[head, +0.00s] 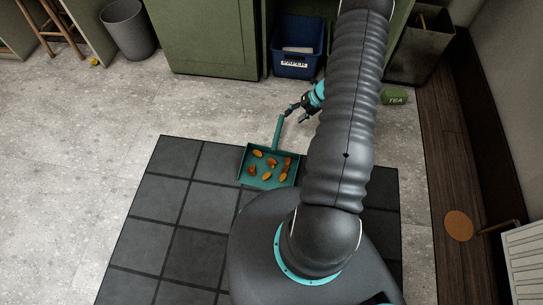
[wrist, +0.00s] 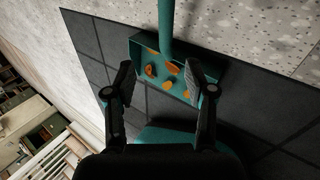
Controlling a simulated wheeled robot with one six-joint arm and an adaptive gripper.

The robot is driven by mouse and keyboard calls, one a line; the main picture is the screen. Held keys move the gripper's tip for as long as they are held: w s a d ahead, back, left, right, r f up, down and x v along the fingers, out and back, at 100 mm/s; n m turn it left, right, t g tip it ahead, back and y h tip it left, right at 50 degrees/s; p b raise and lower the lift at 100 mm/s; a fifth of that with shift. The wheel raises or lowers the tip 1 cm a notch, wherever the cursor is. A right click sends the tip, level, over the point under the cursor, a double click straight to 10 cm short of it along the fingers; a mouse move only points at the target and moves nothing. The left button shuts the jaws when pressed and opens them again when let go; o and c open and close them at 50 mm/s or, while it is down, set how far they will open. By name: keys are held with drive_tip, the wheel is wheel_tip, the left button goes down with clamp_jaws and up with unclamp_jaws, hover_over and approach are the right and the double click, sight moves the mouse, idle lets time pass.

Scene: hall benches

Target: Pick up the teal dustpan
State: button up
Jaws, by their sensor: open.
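The teal dustpan (head: 243,171) lies at the far edge of the dark tiled mat, its handle (head: 278,132) pointing away from me onto the pale floor. Several orange-brown pieces, perhaps leaves (head: 271,162), lie in its pan. My gripper (head: 295,112) is near the far end of the handle in the head view. In the wrist view my gripper (wrist: 158,82) is open and empty, and the dustpan's handle (wrist: 166,28) runs up from the pan between and beyond the fingertips. I cannot tell how high the fingers are above it.
A blue paper bin (head: 297,68) stands by the green cabinet (head: 205,40). A green tea box (head: 394,97) lies right of my arm, near a dark bin (head: 420,50). A grey bin (head: 128,30) stands at upper left. The floor left of the dustpan is clear.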

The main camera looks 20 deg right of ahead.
sight(280, 129)
drive_tip(key=x, duration=0.8)
drive_tip(key=shift+f+b, duration=0.25)
drive_tip(key=shift+b, duration=0.15)
drive_tip(key=x, duration=0.4)
drive_tip(key=shift+d+f, duration=0.3)
drive_tip(key=shift+w+a+f, duration=0.2)
drive_tip(key=shift+a+f, duration=0.1)
drive_tip(key=shift+f, duration=0.3)
clamp_jaws()
